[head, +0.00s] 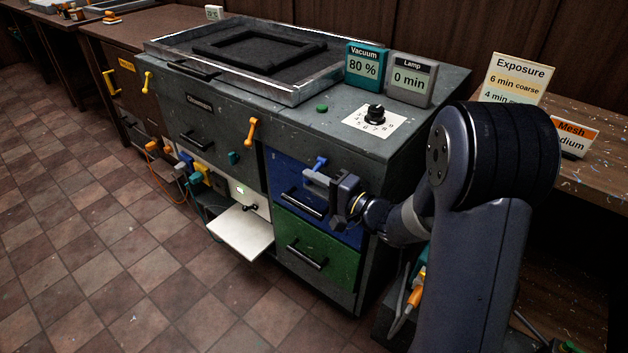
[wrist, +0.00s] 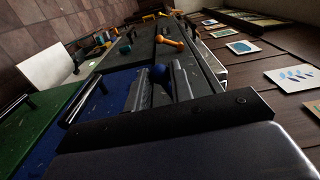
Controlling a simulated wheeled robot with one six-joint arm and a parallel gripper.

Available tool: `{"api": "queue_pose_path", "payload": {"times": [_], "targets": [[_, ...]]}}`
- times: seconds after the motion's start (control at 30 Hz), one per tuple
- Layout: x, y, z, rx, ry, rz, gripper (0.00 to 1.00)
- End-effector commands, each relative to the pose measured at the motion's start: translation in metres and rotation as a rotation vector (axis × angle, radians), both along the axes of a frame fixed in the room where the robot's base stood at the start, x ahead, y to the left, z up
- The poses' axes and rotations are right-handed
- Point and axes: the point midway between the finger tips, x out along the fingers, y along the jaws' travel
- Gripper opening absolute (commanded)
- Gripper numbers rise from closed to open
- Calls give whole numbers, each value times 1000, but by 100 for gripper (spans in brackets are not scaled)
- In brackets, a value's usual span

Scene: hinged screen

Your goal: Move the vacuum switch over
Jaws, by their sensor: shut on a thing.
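The lever's lower part is hidden by the fingers. An orange lever (head: 252,131) is on the cabinet front to the left, and it also shows in the wrist view (wrist: 170,42). A teal knob (head: 233,158) is lower left. The teal Vacuum display (head: 366,66) reads 80 %. No label marks which lever is the vacuum switch.
The Lamp display (head: 410,79) reads 0 min beside a black dial (head: 375,113). The blue drawer's bar handle (head: 302,204) is below my gripper, above a green drawer (head: 315,252). A white flap (head: 241,232) sticks out at lower left. The tiled floor in front is clear.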

Motion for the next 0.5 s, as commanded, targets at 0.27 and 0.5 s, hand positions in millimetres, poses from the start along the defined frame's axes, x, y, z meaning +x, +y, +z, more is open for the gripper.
{"api": "queue_pose_path", "payload": {"times": [0.27, 0.5], "targets": [[0, -1, -2, -1, 2, -1, 9], [3, -3, -10, 0, 4, -2, 9]]}}
